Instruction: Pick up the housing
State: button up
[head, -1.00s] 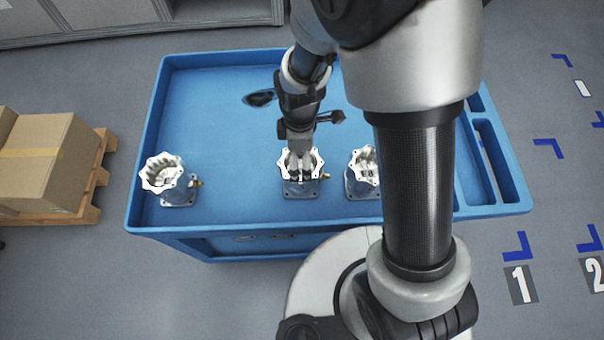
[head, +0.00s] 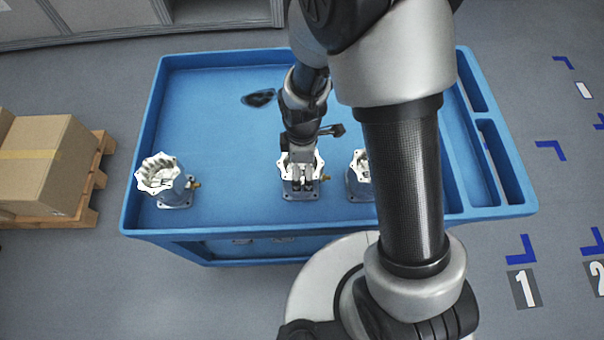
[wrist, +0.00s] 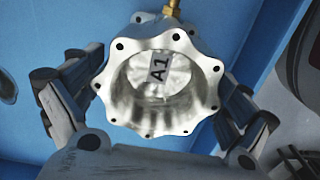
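Three silver housings with scalloped flanges stand upright on the blue cart: a left one (head: 160,177), a middle one (head: 299,192) and a right one (head: 358,182), which my arm partly hides. My gripper (head: 303,185) is at the middle housing and covers part of its rim. In the wrist view, the housing (wrist: 160,118) shows its open bore, a label "A1" inside and a brass fitting at the top. My gripper (wrist: 162,90) is open, with a finger on either side of the flange. I cannot tell whether either finger touches it.
The blue cart (head: 215,110) has a raised rim and narrow slots on its right side. A dark flat object (head: 258,97) lies behind the middle housing. Much of the cart top behind the left housing is bare. Cardboard boxes (head: 45,165) stand on a pallet at left.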

jog(key=c, duration=1.2)
jog(key=shift+c, duration=0.3)
jog(key=shift+w+r, duration=0.1)
